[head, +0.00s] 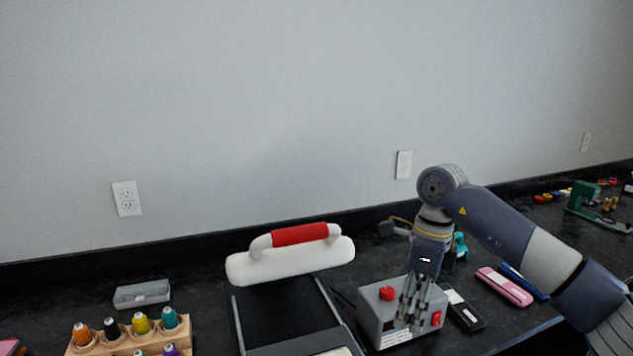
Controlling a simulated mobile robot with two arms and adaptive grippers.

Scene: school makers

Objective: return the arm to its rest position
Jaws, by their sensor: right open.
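My right arm comes in from the right edge of the head view and bends down over the dark counter. My right gripper (412,308) points downward in front of a grey box (378,316) with a red knob on top and a red switch on its front. The gripper is open, and I see nothing held in it. It hides part of the box; whether it touches the box I cannot tell. My left gripper is not in view.
A white press with a red handle (299,235) stands left of the grey box. A wooden thread rack (95,347) is at lower left. A black device (464,312), a pink case (504,286) and a green tool (583,197) lie to the right. The wall (280,110) is behind.

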